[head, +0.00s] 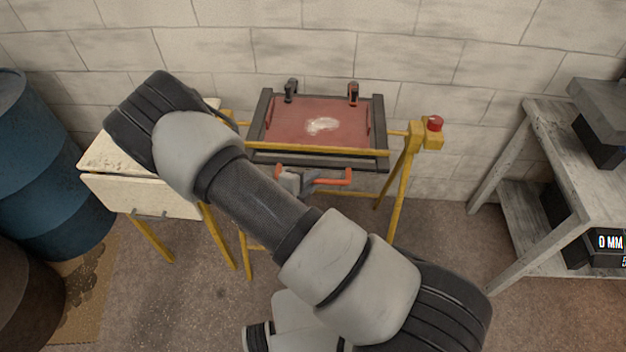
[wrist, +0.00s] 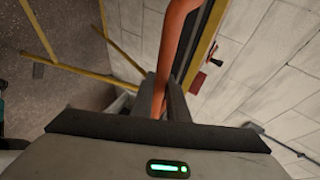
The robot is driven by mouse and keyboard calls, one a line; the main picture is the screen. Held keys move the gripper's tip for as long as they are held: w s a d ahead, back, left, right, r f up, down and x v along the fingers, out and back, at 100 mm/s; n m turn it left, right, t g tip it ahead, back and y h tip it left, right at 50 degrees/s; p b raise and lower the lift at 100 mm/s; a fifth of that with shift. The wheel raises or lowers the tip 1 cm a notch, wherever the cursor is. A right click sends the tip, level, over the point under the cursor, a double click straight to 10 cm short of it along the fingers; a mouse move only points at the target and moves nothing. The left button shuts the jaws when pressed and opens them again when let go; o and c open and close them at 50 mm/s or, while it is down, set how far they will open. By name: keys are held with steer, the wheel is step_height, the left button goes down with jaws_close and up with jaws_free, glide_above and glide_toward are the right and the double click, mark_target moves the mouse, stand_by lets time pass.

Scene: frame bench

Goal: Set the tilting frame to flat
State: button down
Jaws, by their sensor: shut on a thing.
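The tilting frame (head: 378,118) is a dark rectangular frame around a reddish panel (head: 285,128) with a pale patch, held on a yellow stand (head: 408,165). My gripper (head: 301,181) is shut on the orange handle. In the wrist view, the handle passes between my fingers (wrist: 165,98). My arm crosses in front of the stand's lower left part.
A red button (head: 435,123) sits on a yellow box right of the frame. A grey shelf bench (head: 545,140) stands at right. A block wall is close behind.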

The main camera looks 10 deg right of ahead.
steer(key=shift+w+r, duration=0.2)
steer(key=shift+r, duration=0.15)
steer(key=c, duration=2)
jaws_free()
steer(key=shift+s+f, duration=0.1)
steer(key=shift+f, duration=0.05)
steer(key=shift+s+a, duration=0.15)
steer(key=v, duration=1.7)
